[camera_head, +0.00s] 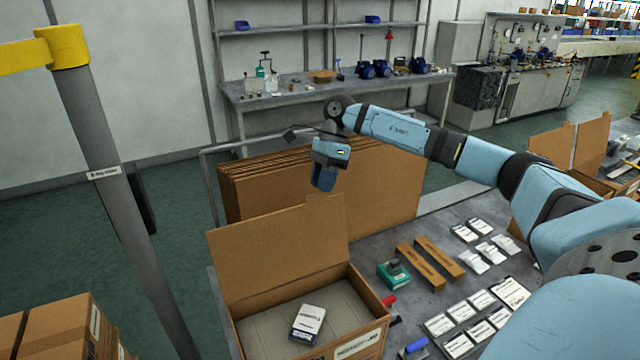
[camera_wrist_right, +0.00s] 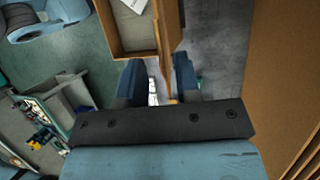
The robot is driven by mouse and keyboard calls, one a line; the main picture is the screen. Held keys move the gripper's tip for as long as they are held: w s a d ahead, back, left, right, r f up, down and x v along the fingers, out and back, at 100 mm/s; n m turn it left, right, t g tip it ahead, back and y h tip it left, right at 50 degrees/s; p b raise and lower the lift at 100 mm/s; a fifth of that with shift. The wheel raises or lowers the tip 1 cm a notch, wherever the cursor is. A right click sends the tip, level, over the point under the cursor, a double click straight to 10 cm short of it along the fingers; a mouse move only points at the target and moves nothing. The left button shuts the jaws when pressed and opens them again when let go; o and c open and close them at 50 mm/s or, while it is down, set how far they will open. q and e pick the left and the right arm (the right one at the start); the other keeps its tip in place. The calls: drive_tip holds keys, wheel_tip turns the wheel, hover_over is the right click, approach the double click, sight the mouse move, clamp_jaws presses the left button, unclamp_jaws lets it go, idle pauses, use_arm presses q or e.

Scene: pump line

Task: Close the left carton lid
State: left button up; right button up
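The left carton (camera_head: 376,324) is an open brown cardboard box at the front of the table. Its lid (camera_head: 275,258) stands up from the back edge, and a white-and-dark packet (camera_head: 308,323) lies inside. My right gripper (camera_head: 323,190) points down at the top edge of the lid, near its raised right part. In the right wrist view my right gripper (camera_wrist_right: 159,80) has its fingers spread, and the lid (camera_wrist_right: 166,45) shows as a thin brown strip reaching between them. I cannot tell whether a finger touches it. My left gripper is not in view.
Flat cardboard sheets (camera_head: 390,190) stand upright behind the lid. To the right on the table lie a green device (camera_head: 393,273), two narrow brown boxes (camera_head: 430,262) and several white packets (camera_head: 468,312). A grey post (camera_head: 115,190) stands at left.

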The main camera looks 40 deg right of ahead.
drive_tip(key=shift+s+a+f, duration=0.1)
drive_tip(key=shift+a+f, duration=0.2)
drive_tip(key=shift+f, duration=0.15)
drive_tip(key=shift+a+f, duration=0.2)
drive_tip(key=shift+f, duration=0.35)
drive_tip(key=shift+r, duration=0.1)
clamp_jaws()
